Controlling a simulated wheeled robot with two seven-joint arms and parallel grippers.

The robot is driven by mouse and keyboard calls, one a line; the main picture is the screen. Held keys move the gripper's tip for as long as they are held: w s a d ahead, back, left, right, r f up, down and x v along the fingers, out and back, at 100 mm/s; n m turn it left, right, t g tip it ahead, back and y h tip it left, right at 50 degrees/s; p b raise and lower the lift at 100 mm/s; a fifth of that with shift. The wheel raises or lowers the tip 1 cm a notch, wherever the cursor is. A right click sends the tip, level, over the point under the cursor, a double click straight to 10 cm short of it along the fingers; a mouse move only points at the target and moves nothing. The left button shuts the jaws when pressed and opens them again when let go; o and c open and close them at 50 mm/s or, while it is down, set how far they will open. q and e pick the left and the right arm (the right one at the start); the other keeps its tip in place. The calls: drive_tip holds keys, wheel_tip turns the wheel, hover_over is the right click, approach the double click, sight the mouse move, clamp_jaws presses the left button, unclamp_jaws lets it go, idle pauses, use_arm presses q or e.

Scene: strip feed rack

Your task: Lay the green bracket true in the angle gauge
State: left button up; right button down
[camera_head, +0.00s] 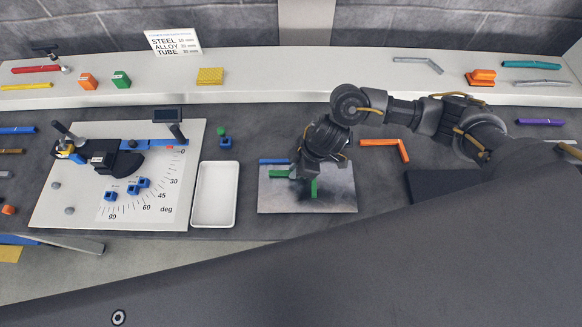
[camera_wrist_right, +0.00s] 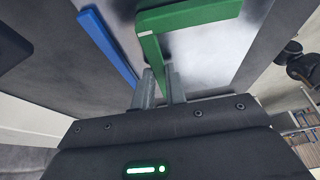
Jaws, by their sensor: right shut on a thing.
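The green bracket (camera_head: 279,174) is at the grey sheet (camera_head: 335,200), partly hidden by my right gripper (camera_head: 309,178). In the right wrist view the green bracket (camera_wrist_right: 195,14) shows as an angled piece, with one leg running down between the fingers. My right gripper (camera_wrist_right: 160,90) is shut on that leg. The angle gauge (camera_head: 50,205) is a white board at the left with a degree scale, a blue bar (camera_head: 155,144) near the 0 mark and a dark pivoting part (camera_head: 122,160). My left gripper is not in view.
A blue piece (camera_head: 273,161) lies along the sheet's back edge, beside the green bracket. A white tray (camera_head: 215,222) stands between gauge and sheet. An orange bracket (camera_head: 385,143) lies to the right. Small blue blocks (camera_head: 110,196) sit on the gauge board. A shelf (camera_head: 300,65) runs behind.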

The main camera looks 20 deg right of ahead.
drive_tip(key=shift+f, duration=0.15)
drive_tip(key=c, duration=1.3)
unclamp_jaws()
drive_tip(key=shift+c, duration=0.2)
drive_tip(key=v, duration=1.1)
drive_tip(key=shift+f, duration=0.1)
